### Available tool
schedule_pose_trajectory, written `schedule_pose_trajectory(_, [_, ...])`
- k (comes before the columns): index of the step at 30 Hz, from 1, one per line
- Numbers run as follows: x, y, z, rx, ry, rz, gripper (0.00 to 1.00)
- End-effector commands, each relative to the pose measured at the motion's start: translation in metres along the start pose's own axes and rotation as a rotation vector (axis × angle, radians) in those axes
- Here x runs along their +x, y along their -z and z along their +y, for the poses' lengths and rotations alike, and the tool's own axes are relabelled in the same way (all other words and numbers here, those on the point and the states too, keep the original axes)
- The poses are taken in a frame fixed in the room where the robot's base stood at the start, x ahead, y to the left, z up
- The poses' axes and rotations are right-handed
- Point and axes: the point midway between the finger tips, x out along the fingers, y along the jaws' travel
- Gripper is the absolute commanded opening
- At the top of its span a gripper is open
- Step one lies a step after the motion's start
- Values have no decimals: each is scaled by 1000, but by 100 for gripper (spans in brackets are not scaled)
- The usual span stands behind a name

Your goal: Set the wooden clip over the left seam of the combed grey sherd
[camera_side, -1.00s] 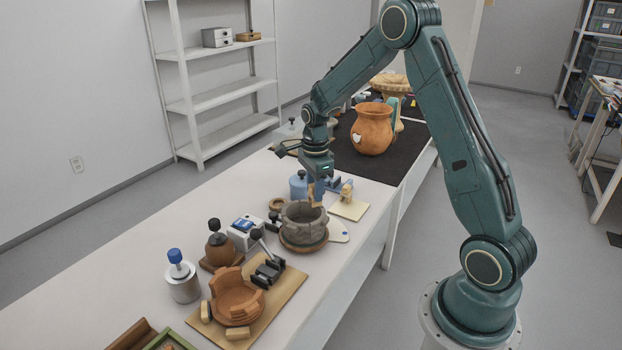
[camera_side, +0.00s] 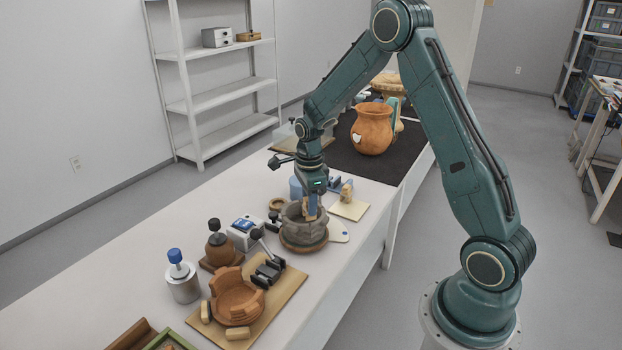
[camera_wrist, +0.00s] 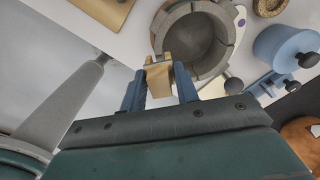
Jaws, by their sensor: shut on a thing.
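A wooden clip (camera_side: 311,207) is held between the two blue fingers of my gripper (camera_side: 311,198). In the wrist view the clip (camera_wrist: 158,80) shows as a pale two-pronged block, its prongs pointing toward the vessel. The grey sherd vessel (camera_side: 299,234) stands upright on a round brown base. In the wrist view its thick rim (camera_wrist: 165,22) shows dark seams between the sherds. The clip is at the near side of the rim; I cannot tell whether it touches. I cannot make out which sherd is combed, and the gripper hides part of the rim.
A blue jar (camera_side: 296,187) stands close behind the vessel. A wooden board with an orange bowl (camera_side: 237,297) lies in front. A small pale board (camera_side: 350,209) is at right.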

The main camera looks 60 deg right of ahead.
Motion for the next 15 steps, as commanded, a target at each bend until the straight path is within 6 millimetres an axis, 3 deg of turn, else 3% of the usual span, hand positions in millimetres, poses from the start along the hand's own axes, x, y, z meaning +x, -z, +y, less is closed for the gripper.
schedule_pose_trajectory(15, [18,0,0,0,0,0,21])
